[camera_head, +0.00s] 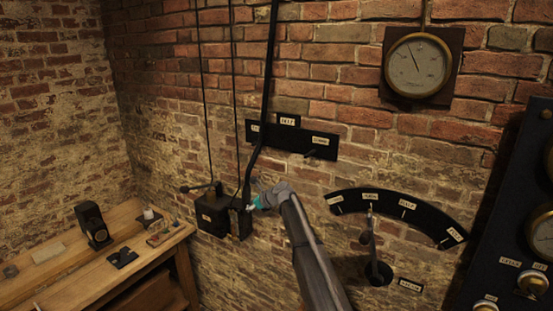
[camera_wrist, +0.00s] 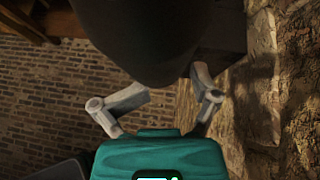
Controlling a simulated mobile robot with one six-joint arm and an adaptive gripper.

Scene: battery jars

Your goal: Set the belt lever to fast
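The belt lever (camera_head: 270,70) looks to be the long black bar that runs down the brick wall in the head view. It crosses a black label plate (camera_head: 290,142) near its left label; the small lettering is hard to read. My gripper (camera_head: 256,203) is beside the bar's lower end, in front of a black wall box. In the wrist view my gripper's fingers (camera_wrist: 165,98) are spread apart. A large dark rounded shape (camera_wrist: 145,45) is close in front of them and hides part of them; I cannot tell whether they touch it.
A black box (camera_head: 211,214) with cords is on the wall. A curved label plate (camera_head: 440,231) with a smaller lever (camera_head: 366,238) is to the right. A gauge (camera_head: 418,65) hangs above. A dark panel (camera_head: 500,220) is far right, a wooden bench (camera_head: 150,262) left.

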